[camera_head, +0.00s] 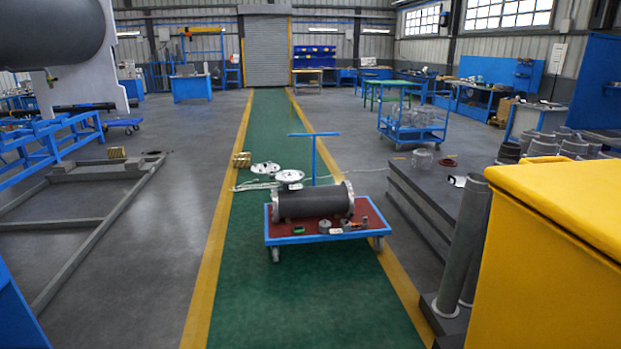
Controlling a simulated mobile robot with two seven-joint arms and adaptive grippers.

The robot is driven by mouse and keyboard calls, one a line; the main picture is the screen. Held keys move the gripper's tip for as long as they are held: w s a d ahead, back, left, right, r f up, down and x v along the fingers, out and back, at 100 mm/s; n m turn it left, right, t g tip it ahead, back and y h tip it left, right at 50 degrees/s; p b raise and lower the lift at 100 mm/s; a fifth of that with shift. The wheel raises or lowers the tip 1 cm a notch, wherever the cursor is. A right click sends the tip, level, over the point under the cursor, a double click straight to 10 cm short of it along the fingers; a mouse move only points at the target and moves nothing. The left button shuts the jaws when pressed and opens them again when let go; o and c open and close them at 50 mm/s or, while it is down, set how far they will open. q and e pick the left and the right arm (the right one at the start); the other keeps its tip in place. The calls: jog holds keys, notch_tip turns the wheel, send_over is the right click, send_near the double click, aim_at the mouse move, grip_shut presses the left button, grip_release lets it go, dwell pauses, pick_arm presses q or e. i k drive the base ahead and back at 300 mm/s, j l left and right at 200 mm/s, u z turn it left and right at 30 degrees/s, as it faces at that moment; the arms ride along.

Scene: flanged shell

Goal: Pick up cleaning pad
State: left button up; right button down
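A blue cart (322,238) with a reddish-brown top stands on the green walkway in the middle of the head view. A dark flanged shell (310,204) lies on its side on the cart. A small dark item with green on it (298,230) lies at the cart's front left; it may be the cleaning pad, but it is too small to be sure. A round grey part (325,226) and several small items lie to its right, in front of the shell. Neither of my grippers is in view.
White round flanges (289,176) lie on the floor behind the cart. A yellow cabinet (545,265) and grey upright cylinders (463,245) block the near right. The green walkway (300,315) before the cart is clear.

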aim_at(297, 229)
jog(key=i, duration=3.3)
jog(key=i+z, duration=0.1)
jog(key=i, duration=0.4)
jog(key=i+j+z, duration=0.1)
jog(key=i, duration=0.4)
